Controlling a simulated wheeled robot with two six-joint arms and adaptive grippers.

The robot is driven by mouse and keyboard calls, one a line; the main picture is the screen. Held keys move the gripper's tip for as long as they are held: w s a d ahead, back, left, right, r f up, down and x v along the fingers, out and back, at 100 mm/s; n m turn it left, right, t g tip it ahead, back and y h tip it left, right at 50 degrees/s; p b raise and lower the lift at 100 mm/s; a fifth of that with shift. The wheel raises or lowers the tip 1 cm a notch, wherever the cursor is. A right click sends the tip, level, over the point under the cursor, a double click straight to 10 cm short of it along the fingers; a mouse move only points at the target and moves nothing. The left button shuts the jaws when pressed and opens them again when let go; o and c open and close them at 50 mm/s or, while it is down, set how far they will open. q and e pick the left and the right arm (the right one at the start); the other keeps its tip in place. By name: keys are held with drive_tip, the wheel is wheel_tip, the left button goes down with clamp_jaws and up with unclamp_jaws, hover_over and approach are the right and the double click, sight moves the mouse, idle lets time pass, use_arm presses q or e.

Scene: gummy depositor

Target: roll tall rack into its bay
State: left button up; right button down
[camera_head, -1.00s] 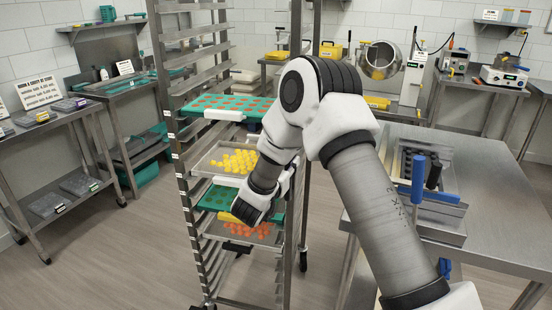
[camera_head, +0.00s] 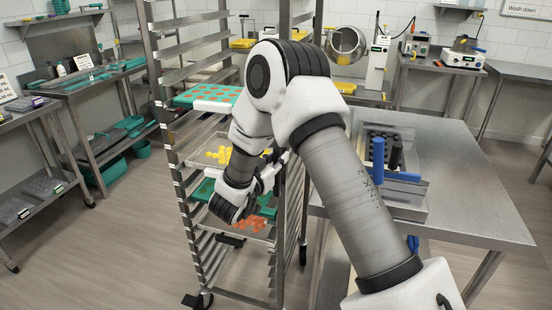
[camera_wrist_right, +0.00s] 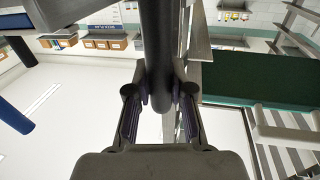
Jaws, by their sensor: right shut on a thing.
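The tall rack (camera_head: 163,130) is a steel frame with many runners and castors, standing upright left of centre in the head view. It holds a teal tray with orange pieces (camera_head: 212,92), a tray with yellow pieces, another teal tray and a tray with orange pieces. My right gripper (camera_head: 268,180) is at the rack's near right post, partly hidden by my wrist. My left gripper is not in view.
A steel table (camera_head: 455,190) with a depositor-like tool with blue handles (camera_head: 377,160) stands close to the rack's right. Side benches (camera_head: 95,90) line the left wall. A steel drum machine (camera_head: 346,42) is behind. The floor (camera_head: 110,250) at front left is clear.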

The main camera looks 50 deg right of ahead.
drive_tip(key=shift+s+f, duration=0.2)
drive_tip(key=c, duration=1)
unclamp_jaws()
drive_tip(key=shift+s, duration=0.1)
drive_tip(key=shift+c, duration=0.2)
drive_tip(key=shift+s+r, duration=0.2)
drive_tip(key=shift+s, duration=0.05)
drive_tip(key=shift+w+a, duration=0.15)
drive_tip(key=shift+a, duration=0.3)
drive_tip(key=v, duration=1.1)
drive_tip(key=shift+s, duration=0.2)
